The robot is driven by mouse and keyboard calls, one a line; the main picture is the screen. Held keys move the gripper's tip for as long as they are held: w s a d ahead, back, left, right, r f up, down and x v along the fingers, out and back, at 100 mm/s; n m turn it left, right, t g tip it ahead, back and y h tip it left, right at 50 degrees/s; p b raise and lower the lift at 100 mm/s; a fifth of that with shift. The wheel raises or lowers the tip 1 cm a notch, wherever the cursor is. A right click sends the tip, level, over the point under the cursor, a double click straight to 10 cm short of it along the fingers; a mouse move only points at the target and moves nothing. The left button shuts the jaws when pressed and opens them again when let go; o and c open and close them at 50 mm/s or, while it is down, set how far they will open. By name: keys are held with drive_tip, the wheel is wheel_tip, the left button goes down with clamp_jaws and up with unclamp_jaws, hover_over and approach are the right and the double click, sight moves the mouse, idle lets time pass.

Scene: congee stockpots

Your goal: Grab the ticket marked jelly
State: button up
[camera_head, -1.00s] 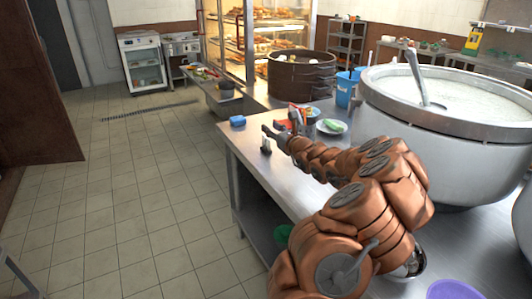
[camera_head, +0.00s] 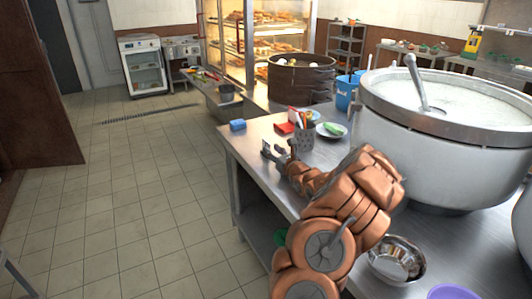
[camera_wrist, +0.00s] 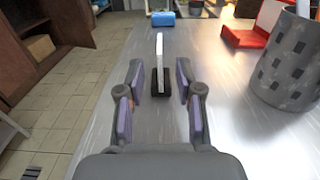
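A thin white ticket (camera_wrist: 160,50) stands upright in a small black base (camera_wrist: 160,82) on the steel counter, seen nearly edge-on in the wrist view. Its marking cannot be read. My gripper (camera_wrist: 159,88) is open, with one finger on each side of the black base. Gaps show between the fingers and the base. In the head view my gripper (camera_head: 276,151) is low over the counter's left edge, where the ticket is hard to make out.
A perforated grey utensil holder (camera_wrist: 287,62) and a red box (camera_wrist: 253,32) stand to the right. A blue item (camera_wrist: 163,18) lies beyond the ticket. The counter's left edge drops to the tiled floor. A big congee pot (camera_head: 440,155) stands at right.

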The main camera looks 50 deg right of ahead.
sight(266, 145)
drive_tip(key=shift+p+x, duration=0.35)
drive_tip(key=shift+x, duration=2.25)
clamp_jaws()
